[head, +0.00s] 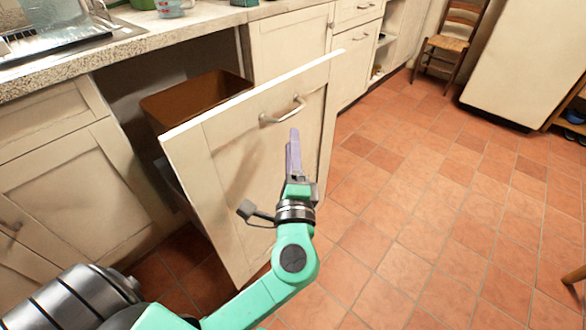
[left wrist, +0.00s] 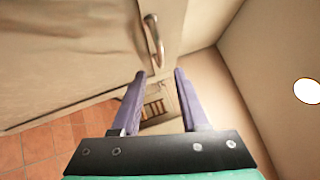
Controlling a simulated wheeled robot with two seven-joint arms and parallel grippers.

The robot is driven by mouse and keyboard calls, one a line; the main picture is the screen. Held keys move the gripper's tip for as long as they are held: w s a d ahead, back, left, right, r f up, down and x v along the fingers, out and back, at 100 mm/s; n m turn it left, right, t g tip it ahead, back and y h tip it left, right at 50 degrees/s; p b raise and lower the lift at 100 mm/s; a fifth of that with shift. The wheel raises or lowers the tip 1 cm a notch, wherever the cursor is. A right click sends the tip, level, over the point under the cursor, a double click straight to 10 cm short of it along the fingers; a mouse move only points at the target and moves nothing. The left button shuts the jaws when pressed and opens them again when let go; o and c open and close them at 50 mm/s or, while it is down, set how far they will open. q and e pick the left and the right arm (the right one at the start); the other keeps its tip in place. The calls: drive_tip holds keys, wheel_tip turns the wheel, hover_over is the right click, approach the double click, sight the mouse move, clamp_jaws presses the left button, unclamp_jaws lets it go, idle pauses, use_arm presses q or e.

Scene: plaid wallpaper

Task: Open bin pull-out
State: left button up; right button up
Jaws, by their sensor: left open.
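The bin pull-out stands partly out of the counter, its cream panel front (head: 225,165) set forward of the cabinets. A brown bin (head: 190,100) shows behind the panel. The metal bar handle (head: 283,112) is near the panel's top; it also shows in the left wrist view (left wrist: 154,40). My left gripper (head: 294,150) is in front of the panel, just below the handle in the head view. In the left wrist view my left gripper (left wrist: 160,78) has its two purple fingers apart, with nothing between them and the handle beyond the tips. My right gripper is not in view.
Closed cream cabinets (head: 60,165) flank the pull-out under a speckled countertop (head: 150,35). The tiled floor (head: 440,200) to the right is clear. A wooden chair (head: 450,45) stands at the back near a large pale cabinet or appliance (head: 525,60).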

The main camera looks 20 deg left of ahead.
use_arm(q)
drive_tip(key=v, duration=0.5)
drive_tip(key=shift+s+d+f, duration=0.1)
drive_tip(key=shift+s, duration=0.05)
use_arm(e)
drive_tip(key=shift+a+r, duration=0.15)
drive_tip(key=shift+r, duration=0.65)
